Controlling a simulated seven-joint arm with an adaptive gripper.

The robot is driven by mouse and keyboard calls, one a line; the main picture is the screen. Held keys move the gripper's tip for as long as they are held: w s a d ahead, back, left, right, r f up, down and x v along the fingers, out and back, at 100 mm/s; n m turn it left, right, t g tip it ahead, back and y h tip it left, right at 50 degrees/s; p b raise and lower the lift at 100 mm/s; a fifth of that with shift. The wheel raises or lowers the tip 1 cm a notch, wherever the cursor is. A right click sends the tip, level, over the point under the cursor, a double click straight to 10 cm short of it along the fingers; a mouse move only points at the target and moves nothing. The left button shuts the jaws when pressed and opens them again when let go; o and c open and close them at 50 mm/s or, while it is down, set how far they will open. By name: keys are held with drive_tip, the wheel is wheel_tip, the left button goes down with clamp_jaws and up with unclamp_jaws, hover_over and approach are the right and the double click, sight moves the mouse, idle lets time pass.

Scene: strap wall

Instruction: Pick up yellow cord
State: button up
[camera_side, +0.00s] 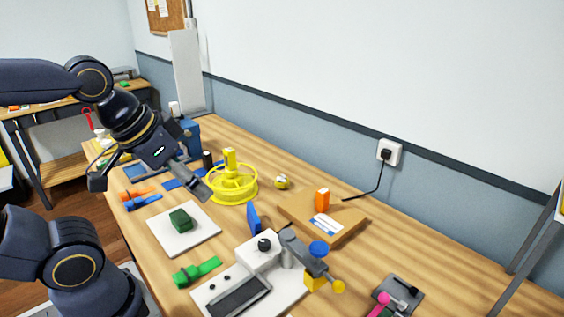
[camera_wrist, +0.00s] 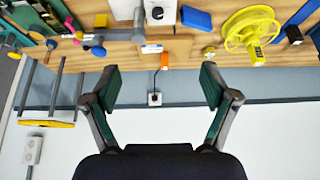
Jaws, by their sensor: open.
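A yellow spoked reel (camera_side: 233,190) with a yellow block (camera_side: 230,158) at it is on the wooden table; the reel (camera_wrist: 250,28) is at the upper right in the wrist view. A small yellow and white item (camera_side: 281,182) lies just right of it in the side view. I cannot tell which of these is the yellow cord; no loose yellow strand shows clearly. My gripper (camera_side: 203,188) appears just left of the reel in the side view. In the wrist view my gripper (camera_wrist: 163,88) has its fingers wide apart, with nothing between them.
A wooden board (camera_side: 340,222) holds an orange block (camera_side: 322,198). A black cable runs to a wall socket (camera_side: 389,152). A white pad (camera_side: 184,238) bears a green block (camera_side: 181,220). A grey and white device (camera_side: 258,250) stands in front. The wall bounds the table's back.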

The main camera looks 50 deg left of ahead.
drive_tip(key=w+r+m+t, duration=0.1)
drive_tip(key=w+r+t, duration=0.1)
drive_tip(key=w+r, duration=0.3)
drive_tip(key=w+r+t, duration=0.1)
drive_tip(key=w+r, duration=0.2)
drive_tip(key=w, duration=0.4)
drive_tip(key=n+g+y, duration=0.1)
drive_tip(key=n+g, duration=0.2)
hover_over(282, 179)
drive_tip(key=s, duration=0.8)
wheel_tip(282, 179, down, 23)
drive_tip(key=x, duration=1)
drive_tip(key=shift+w+d, duration=0.15)
drive_tip(key=shift+d, duration=0.15)
drive_tip(key=x, duration=0.5)
drive_tip(key=shift+w+d+f, duration=0.2)
drive_tip(key=shift+w+d, duration=0.05)
drive_tip(key=shift+w, duration=0.15)
